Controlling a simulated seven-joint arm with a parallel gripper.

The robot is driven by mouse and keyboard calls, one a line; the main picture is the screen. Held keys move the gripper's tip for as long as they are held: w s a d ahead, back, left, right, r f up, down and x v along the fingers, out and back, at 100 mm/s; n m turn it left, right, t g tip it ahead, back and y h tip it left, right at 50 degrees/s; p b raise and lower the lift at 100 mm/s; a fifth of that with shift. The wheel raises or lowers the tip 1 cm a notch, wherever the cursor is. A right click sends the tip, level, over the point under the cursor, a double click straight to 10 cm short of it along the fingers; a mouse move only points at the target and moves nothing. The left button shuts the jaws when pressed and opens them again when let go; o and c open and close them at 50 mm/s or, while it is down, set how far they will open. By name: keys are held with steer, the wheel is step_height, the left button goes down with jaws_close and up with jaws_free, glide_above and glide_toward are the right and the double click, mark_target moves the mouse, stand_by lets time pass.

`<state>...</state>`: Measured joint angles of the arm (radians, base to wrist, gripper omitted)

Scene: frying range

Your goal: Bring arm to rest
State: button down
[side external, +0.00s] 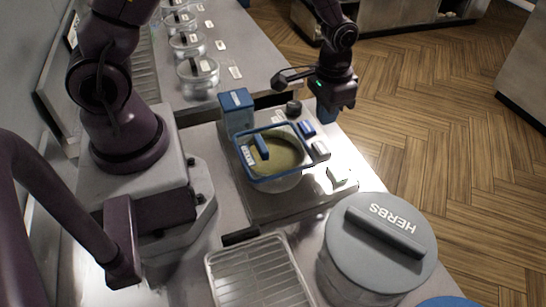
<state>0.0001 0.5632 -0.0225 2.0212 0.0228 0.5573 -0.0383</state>
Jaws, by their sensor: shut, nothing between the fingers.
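My gripper (326,115) hangs pointing down at the upper right of the side external view. Its fingers are together and hold nothing. It is up and to the right of the round fryer pot (290,186), close to the counter's right edge in the picture. A small green light shows on its body. My arm rises from its base at the left, passes out of the top of the picture and comes back down to the gripper. Whether the gripper touches anything below is not clear from this angle.
A blue square frame (238,156) surrounds the pot's greenish contents. A blue box (237,112) and small blocks (320,150) stand around it. A lidded HERBS tin (365,230) and a wire-rack tray (262,275) are in front. Several lidded jars (198,78) line the back. Open floor lies right.

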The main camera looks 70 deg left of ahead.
stand_by(0.5)
steer(key=s+r+t, duration=0.2)
steer(key=s+r, duration=0.6)
steer(key=r, duration=0.3)
steer(key=s+r+t, duration=0.3)
steer(key=s+r, duration=0.6)
steer(key=r, duration=0.3)
steer(key=shift+a+t, duration=0.3)
steer(key=shift+a, duration=0.05)
steer(key=shift+r, duration=0.1)
